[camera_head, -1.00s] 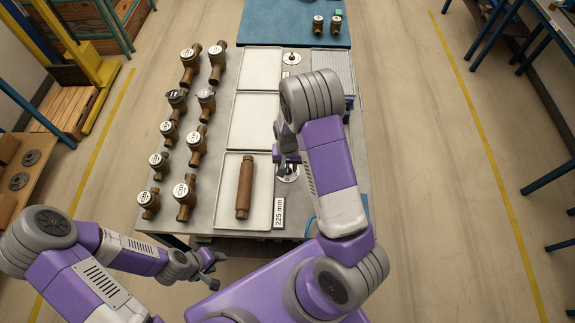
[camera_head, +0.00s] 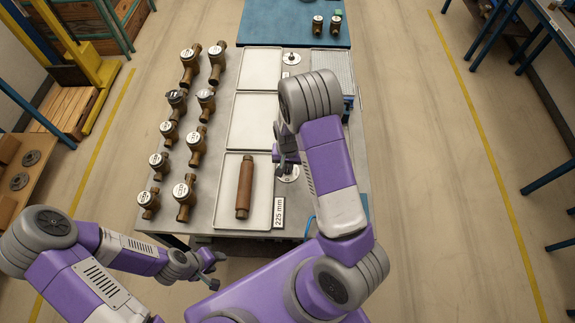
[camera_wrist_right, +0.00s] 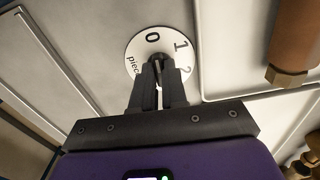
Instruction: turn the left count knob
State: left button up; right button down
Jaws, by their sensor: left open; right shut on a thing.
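A round white count dial (camera_wrist_right: 136,48) shows in the right wrist view, with the figures 0, 1 and 2 and part of the word "piece". My right gripper (camera_wrist_right: 159,68) is shut on the small dark count knob (camera_wrist_right: 157,58) at its centre; the fingers hide most of the knob. In the head view this near dial (camera_head: 290,174) is partly hidden by my right gripper (camera_head: 284,163). A second similar dial (camera_head: 291,58) lies farther back on the bench, clear of both arms. My left gripper (camera_head: 212,270) is open and empty, off the near left edge of the bench.
Several brass meters (camera_head: 184,190) stand in two rows at the left of the bench. A brown pipe (camera_head: 244,187) lies in the nearest tray (camera_head: 227,205), beside a "225 mm" label (camera_head: 279,212). Two more trays are empty. A blue mat (camera_head: 272,22) lies at the back.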

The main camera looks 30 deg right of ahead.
jog(key=m, duration=0.2)
jog(key=shift+m, duration=0.4)
jog(key=m, duration=0.2)
jog(key=shift+m, duration=0.4)
jog(key=m+p, duration=0.1)
jog(key=m, duration=0.4)
jog(key=shift+p, duration=0.4)
jog(key=shift+m, duration=0.4)
jog(key=c, duration=1.2)
grip_release()
jog(key=shift+o, duration=0.2)
notch_tip(320, 180, up, 8)
jog(key=shift+f+p, duration=0.25)
jog(key=shift+p, duration=0.15)
